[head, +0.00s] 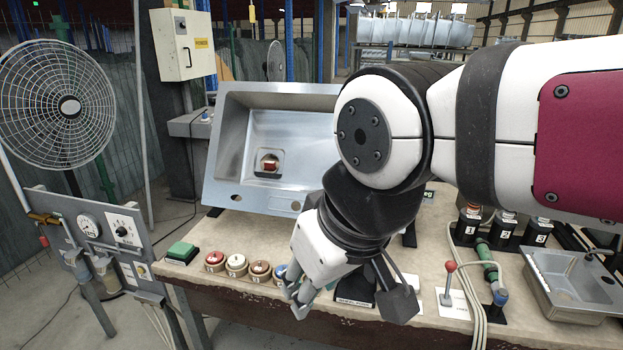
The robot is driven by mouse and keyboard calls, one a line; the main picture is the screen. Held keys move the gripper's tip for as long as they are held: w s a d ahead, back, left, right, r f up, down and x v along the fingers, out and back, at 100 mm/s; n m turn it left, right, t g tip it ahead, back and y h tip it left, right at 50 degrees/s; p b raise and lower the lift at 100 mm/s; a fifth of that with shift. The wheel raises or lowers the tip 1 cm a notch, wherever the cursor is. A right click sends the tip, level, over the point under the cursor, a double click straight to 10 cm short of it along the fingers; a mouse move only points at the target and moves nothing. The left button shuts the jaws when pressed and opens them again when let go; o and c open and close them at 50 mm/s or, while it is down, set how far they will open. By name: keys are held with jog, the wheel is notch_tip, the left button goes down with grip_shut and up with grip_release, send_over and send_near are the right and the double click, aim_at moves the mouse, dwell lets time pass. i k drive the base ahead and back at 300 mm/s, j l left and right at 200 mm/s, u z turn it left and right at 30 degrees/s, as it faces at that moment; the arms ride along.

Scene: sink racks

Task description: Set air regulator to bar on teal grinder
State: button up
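A grey panel (95,235) stands at the far left with a round white gauge (88,226) and a dial with a dark knob (122,231), plus a red-tipped valve handle (43,241). I cannot read the gauge or dial marks. A teal-green handled tool (487,256) stands on the bench at the right, beside pale hoses; it may be the teal grinder. My gripper (299,300) points down over the bench's front edge, right of the panel and apart from it. Its fingers are seen from the side, and I see nothing held between them.
Several round coloured buttons (236,264) and a green button (181,252) line the bench front. A metal sink basin (225,150) stands behind my arm. A red-knobbed lever (449,268) and small sink (572,285) are at right. A fan (55,105) stands above the panel.

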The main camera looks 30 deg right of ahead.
aim_at(122, 232)
jog(key=z, duration=2.2)
jog(key=j+u, duration=0.1)
jog(key=u, duration=0.85)
jog(key=j+u, duration=0.85)
jog(key=i+j+u, duration=0.2)
jog(key=j+u, duration=0.2)
jog(key=j, duration=0.15)
jog(key=i+j, duration=0.15)
jog(key=j, duration=0.2)
jog(key=i+j+u, duration=0.1)
jog(key=j, duration=0.3)
jog(key=i+j, duration=0.2)
jog(key=j, duration=0.15)
